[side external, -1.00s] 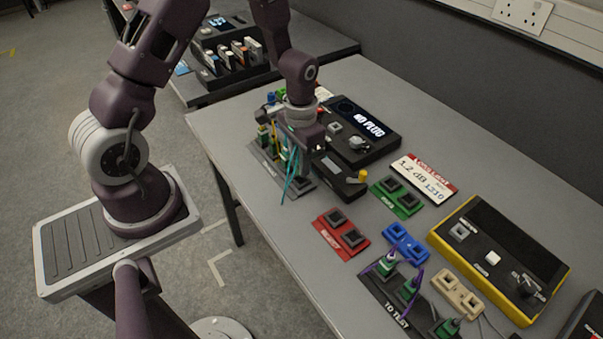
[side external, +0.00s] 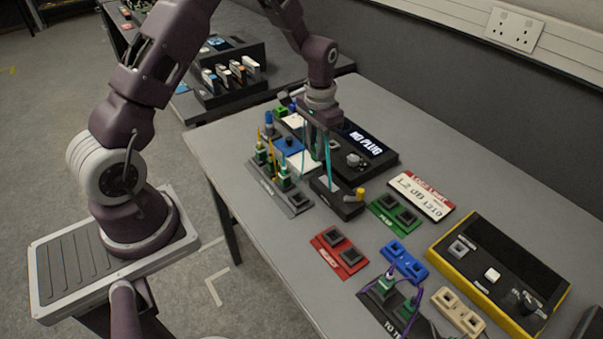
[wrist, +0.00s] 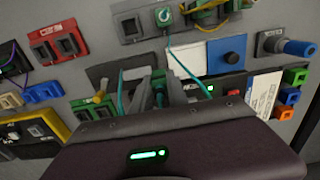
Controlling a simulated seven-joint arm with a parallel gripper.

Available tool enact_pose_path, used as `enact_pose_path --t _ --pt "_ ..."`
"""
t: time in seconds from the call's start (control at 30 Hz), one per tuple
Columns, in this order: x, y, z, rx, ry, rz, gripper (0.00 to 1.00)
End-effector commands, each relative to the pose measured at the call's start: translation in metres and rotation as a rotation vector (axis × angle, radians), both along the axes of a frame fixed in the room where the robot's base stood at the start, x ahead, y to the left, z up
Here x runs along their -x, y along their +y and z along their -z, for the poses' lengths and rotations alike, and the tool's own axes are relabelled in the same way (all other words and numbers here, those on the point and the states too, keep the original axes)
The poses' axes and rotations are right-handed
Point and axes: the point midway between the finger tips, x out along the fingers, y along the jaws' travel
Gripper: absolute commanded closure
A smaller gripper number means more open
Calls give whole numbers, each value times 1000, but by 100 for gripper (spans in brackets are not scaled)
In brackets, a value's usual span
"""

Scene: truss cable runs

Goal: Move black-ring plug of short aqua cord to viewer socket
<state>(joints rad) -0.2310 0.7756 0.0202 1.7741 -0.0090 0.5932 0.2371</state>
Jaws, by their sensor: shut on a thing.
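My gripper (side external: 320,135) is shut on a green plug (wrist: 158,76) of the aqua cord (side external: 303,150), above the table beside the viewer. The viewer is the black box (side external: 382,158) whose screen reads NO PLUG. My gripper hides its socket in the side view. Aqua strands hang below my gripper, and one shows in the wrist view (wrist: 120,92). Another green plug (side external: 285,172) stands in the dark socket strip (side external: 297,203), which has an empty socket at its near end. I cannot make out a black ring on the held plug.
A black box with a yellow knob (side external: 345,204) lies just in front of the viewer. Red (side external: 340,252), green (side external: 397,214) and blue (side external: 403,260) socket blocks stand to the right. Yellow-corded plugs (side external: 262,150) and a white card (side external: 300,158) are on the left.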

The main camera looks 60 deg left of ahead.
Motion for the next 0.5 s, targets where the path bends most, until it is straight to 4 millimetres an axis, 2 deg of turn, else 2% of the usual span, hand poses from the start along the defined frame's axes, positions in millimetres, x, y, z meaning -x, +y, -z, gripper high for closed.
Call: enact_pose_path --t 0.03,0.1,0.2,0.37,0.5 --pt "-21 11 -5 -3 -5 -3 100" --pt "-45 23 -15 -1 -5 -3 100" --pt "-71 37 -29 2 -3 3 100" --pt "-91 47 -44 8 -4 12 100" --pt "-93 49 -41 10 0 15 100"
